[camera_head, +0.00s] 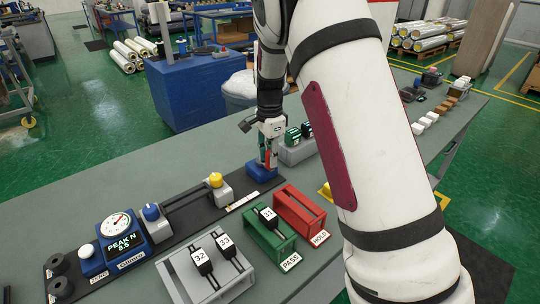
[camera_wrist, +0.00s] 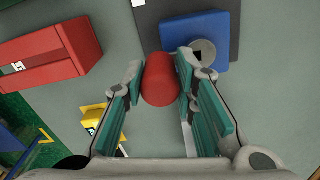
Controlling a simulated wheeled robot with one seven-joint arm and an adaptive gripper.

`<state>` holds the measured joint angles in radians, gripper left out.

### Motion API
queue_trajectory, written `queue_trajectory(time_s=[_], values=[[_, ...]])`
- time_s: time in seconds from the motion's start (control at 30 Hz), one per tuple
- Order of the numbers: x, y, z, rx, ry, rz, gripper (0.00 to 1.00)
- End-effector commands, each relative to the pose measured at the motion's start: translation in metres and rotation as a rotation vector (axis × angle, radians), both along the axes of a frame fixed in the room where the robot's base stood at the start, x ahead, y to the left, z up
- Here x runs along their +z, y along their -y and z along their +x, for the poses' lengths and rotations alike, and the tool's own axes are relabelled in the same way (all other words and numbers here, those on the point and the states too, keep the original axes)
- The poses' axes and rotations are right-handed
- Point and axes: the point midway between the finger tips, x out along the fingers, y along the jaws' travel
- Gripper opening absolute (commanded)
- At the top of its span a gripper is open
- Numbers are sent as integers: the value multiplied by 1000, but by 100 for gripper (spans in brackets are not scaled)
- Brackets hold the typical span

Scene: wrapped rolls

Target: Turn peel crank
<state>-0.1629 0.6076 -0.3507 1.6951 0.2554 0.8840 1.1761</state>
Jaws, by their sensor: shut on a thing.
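The peel crank has a blue base (camera_head: 261,173) at the far right end of a black board; its red upright handle is mostly hidden by my gripper (camera_head: 267,158) in the head view. In the wrist view the red handle (camera_wrist: 161,80) stands between the two fingers of my gripper (camera_wrist: 160,72), which are shut on it. The blue base (camera_wrist: 222,28) with a round grey hub lies just above and right of the handle. The dial gauge (camera_head: 118,225) reads "PEAK N" with a value that looks like 8.5.
Along the black board (camera_head: 185,228) stand a blue-knobbed clamp (camera_head: 152,213) and a yellow-knobbed clamp (camera_head: 217,182). In front are a grey rack (camera_head: 200,285) with samples 32 and 33, a green PASS tray (camera_head: 285,246) holding 31, and a red HOLD tray (camera_head: 301,213).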

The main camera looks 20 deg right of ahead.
Motion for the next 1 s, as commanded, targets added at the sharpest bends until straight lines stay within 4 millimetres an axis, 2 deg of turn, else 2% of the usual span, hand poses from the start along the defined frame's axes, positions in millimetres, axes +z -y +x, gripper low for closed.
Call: queue_trajectory(time_s=[0.03,0.1,0.4,0.53,1.0], values=[[1,-1,0,-1,2,2,33],[0,-1,0,-1,2,2,46],[1,-1,0,0,1,1,46],[9,-1,1,1,2,1,46],[96,-1,1,0,4,1,46]])
